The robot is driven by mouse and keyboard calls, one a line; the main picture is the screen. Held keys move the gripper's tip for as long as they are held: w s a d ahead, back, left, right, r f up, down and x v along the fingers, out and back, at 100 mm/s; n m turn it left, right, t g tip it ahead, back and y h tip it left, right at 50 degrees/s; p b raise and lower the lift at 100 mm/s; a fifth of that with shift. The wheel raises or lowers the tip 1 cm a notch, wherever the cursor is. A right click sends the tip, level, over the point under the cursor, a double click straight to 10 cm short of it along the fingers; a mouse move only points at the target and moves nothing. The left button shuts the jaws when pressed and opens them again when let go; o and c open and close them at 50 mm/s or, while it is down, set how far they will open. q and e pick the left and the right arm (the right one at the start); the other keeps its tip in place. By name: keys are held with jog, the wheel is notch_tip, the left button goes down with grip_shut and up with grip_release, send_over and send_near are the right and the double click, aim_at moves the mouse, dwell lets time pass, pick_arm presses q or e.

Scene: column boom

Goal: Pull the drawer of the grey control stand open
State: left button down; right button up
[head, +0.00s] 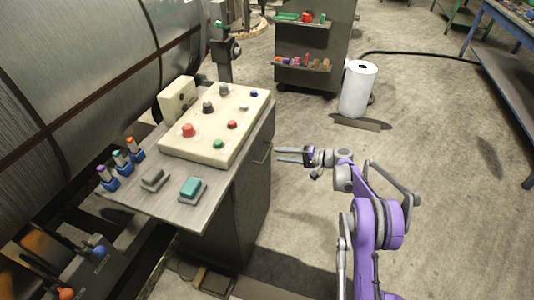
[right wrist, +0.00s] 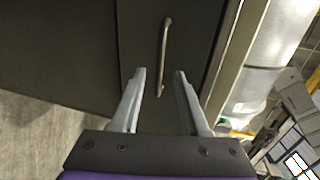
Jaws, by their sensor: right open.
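The grey control stand (head: 226,211) stands left of centre in the head view, with a beige button panel (head: 205,140) on its top. Its drawer front (right wrist: 190,28) fills the upper middle of the right wrist view and looks closed. The drawer's bar handle (right wrist: 164,55) shows there, and in the head view the handle (head: 263,152) is on the stand's right side. My right gripper (head: 278,155) is beside the handle. In the right wrist view its open fingers (right wrist: 160,75) point at the handle, which lies between their lines, apart from both. My left gripper is not in view.
A white roll (head: 357,88) and a dark shelf cart (head: 307,50) stand behind. A blue-framed bench (head: 503,70) is at the right.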

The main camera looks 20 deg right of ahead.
aim_at(268, 152)
jog(key=x, duration=0.6)
jog(key=shift+w+a, duration=0.1)
jog(key=shift+w, duration=0.05)
jog(key=shift+c, duration=0.3)
grip_shut()
dwell(1.0)
